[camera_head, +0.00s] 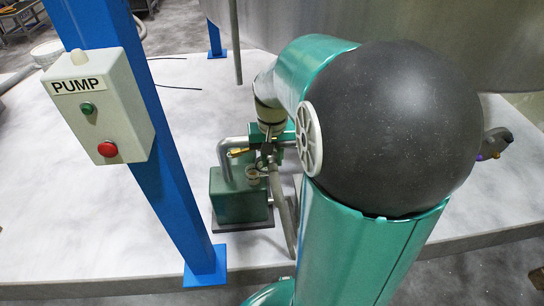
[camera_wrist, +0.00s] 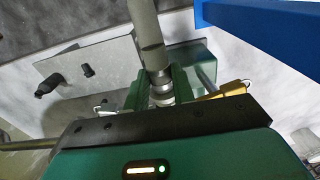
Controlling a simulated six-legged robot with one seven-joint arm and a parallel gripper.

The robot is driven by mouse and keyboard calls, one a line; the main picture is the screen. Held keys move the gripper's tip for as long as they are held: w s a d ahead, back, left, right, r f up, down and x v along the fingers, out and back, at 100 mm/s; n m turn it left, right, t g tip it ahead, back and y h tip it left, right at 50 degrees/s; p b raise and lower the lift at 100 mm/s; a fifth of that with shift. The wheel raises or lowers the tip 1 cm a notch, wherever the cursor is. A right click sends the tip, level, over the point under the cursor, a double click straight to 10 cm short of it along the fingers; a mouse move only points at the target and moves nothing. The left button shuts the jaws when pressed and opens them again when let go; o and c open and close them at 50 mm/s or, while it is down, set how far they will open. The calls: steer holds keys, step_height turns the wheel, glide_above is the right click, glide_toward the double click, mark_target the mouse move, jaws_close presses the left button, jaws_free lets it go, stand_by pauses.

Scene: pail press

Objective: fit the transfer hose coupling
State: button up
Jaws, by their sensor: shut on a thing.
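My gripper (camera_wrist: 160,88) is shut on the metal coupling (camera_wrist: 159,76) at the end of the grey transfer hose (camera_wrist: 146,22), with a green finger on each side. In the head view the hose (camera_head: 283,212) hangs down from my gripper (camera_head: 268,150), in front of the green pump (camera_head: 228,200). A bent metal pipe (camera_head: 223,158) rises from the pump. A brass-coloured handle (camera_wrist: 228,90) is right of my fingers in the wrist view. I cannot tell whether the coupling touches a port; my gripper hides the coupling's end.
A blue post (camera_head: 165,175) stands left of the pump and carries the PUMP control box (camera_head: 98,108), with green and red buttons. A large steel tank (camera_head: 380,25) is behind. My arm covers much of the right.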

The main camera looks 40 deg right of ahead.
steer(key=shift+w+d, duration=0.35)
steer(key=shift+w, duration=0.15)
stand_by(0.4)
steer(key=shift+w+d, duration=0.15)
steer(key=shift+w, duration=0.15)
steer(key=shift+w+d, duration=0.15)
steer(key=shift+w, duration=0.05)
steer(key=o, duration=1.1)
step_height(320, 180, up, 14)
steer(key=shift+f, duration=0.1)
